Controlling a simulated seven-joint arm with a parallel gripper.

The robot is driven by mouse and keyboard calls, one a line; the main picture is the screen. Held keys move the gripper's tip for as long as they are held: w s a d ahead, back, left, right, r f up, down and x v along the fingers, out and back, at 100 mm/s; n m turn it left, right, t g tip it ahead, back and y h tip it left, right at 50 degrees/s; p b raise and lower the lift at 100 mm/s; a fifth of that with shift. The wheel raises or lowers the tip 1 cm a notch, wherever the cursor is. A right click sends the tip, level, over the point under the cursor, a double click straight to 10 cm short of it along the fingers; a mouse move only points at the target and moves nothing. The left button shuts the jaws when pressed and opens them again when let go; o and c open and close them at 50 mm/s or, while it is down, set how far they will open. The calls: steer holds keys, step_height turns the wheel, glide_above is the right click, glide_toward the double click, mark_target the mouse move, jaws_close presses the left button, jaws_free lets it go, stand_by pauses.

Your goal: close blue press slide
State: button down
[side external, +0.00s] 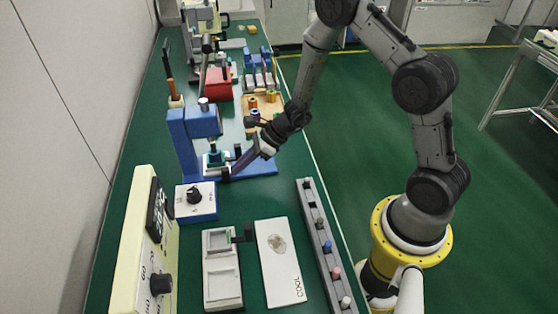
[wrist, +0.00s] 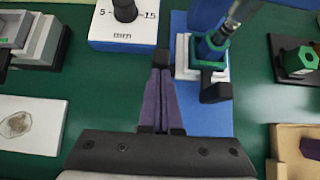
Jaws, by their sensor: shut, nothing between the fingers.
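The blue press (side external: 198,122) stands on the green bench, with its blue base plate extending right. Its slide (side external: 211,160) is a small white block with a teal fixture under the press head. In the wrist view the slide (wrist: 182,68) carries a green and teal holder below a metal ram, and a black handle (wrist: 215,92) sticks out toward me. My gripper (side external: 232,170) is low beside the slide. In the wrist view my gripper (wrist: 162,62) has its purple fingers shut together, empty, with dark tips left of the slide and handle. I cannot tell whether they touch the slide.
A white dial box (side external: 196,201) stands close to the press. A grey fixture (side external: 221,272), a white COOL plate (side external: 279,262) and a rack of coloured knobs (side external: 325,245) lie nearer. A wooden holder (side external: 263,112) and a red box (side external: 218,84) stand beyond.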

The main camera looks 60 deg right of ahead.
steer(key=shift+w+a, duration=0.3)
steer(key=shift+r, duration=0.1)
